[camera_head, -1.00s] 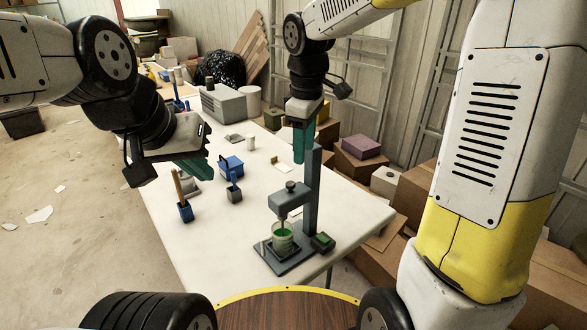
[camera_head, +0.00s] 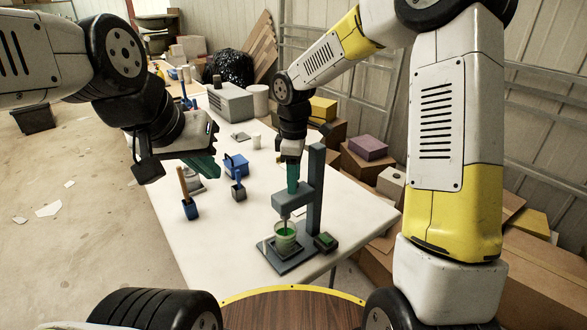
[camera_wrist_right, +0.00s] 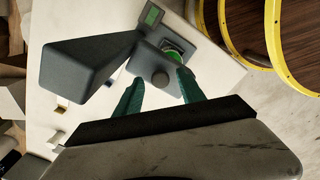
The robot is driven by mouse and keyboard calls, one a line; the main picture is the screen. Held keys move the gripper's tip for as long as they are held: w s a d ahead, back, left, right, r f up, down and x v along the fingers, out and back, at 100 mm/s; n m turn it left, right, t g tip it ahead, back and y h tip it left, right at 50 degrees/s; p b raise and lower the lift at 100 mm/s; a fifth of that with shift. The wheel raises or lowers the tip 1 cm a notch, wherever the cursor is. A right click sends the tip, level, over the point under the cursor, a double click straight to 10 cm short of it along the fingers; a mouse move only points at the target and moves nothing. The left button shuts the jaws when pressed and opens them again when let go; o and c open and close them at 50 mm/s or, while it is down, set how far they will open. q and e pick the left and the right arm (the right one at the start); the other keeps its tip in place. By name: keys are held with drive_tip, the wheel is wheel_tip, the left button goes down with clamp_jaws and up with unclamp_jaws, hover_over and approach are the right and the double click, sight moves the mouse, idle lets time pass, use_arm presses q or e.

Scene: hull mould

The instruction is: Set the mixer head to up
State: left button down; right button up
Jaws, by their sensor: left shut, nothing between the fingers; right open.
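The mixer (camera_head: 315,190) is a grey-blue stand near the right front of the white table. Its head (camera_head: 290,200) sits low on the column, just above a cup of green material (camera_head: 285,238). My right gripper (camera_head: 293,188) is right above the head. My left gripper (camera_head: 212,170) is shut and empty over the table's left part.
Cardboard boxes (camera_head: 367,149) crowd the right.

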drive_tip(key=shift+c, duration=0.5)
clamp_jaws()
drive_tip(key=shift+r, duration=0.1)
idle(0.9)
